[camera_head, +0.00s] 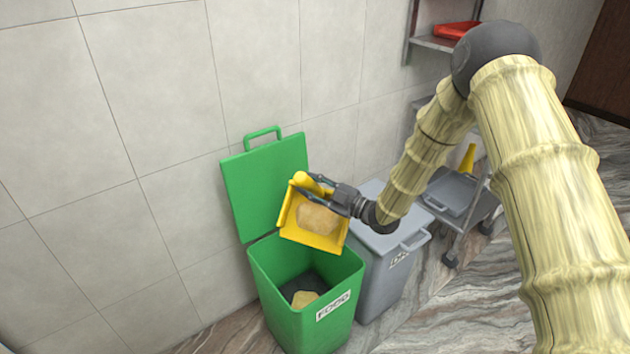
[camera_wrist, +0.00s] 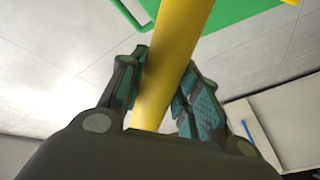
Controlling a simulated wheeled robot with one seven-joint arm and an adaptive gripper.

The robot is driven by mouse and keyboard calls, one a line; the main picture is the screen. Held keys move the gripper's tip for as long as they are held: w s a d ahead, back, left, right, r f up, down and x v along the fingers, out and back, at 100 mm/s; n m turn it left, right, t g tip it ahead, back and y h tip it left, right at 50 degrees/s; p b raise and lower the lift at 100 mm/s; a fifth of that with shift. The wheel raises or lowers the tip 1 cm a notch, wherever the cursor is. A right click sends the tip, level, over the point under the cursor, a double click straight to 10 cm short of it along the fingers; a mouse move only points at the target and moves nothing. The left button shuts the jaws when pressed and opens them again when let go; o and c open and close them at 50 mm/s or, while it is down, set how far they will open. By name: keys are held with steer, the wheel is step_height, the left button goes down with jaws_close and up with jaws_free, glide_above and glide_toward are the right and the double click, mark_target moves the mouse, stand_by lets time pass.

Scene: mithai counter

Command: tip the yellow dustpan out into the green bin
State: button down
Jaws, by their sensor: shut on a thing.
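The yellow dustpan (camera_head: 330,241) is tilted steeply above the green bin (camera_head: 310,325), its open edge pointing down over the opening. A tan piece (camera_head: 317,219) is on the pan's face. Another tan piece (camera_head: 304,298) lies inside the bin on a dark bottom. The bin's green lid (camera_head: 262,185) stands open against the wall. My gripper (camera_head: 318,186) is shut on the dustpan's handle. In the wrist view, my gripper's fingers (camera_wrist: 165,90) lie on both sides of the yellow handle (camera_wrist: 172,55). The pan's face is out of the wrist view.
A grey lidded bin (camera_head: 385,255) stands right beside the green bin. Behind it is a metal cart (camera_head: 460,225) with a grey tray (camera_head: 452,193) and a yellow cone-shaped thing (camera_head: 467,158). A red tray (camera_head: 455,30) sits on a wall shelf. The tiled wall is close behind the bins.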

steer(key=s+a+f+n+b, duration=0.2)
steer(key=s+n, duration=0.1)
steer(key=s, duration=0.2)
steer(key=s+a+f+n+g+y+b, duration=0.1)
steer(key=s+a+n+b, duration=0.1)
steer(key=s, duration=0.3)
steer(key=shift+a+f+n, duration=0.25)
steer(key=shift+f+n, duration=0.1)
steer(key=shift+n, duration=0.15)
steer(key=shift+s, duration=0.15)
stand_by(2.0)
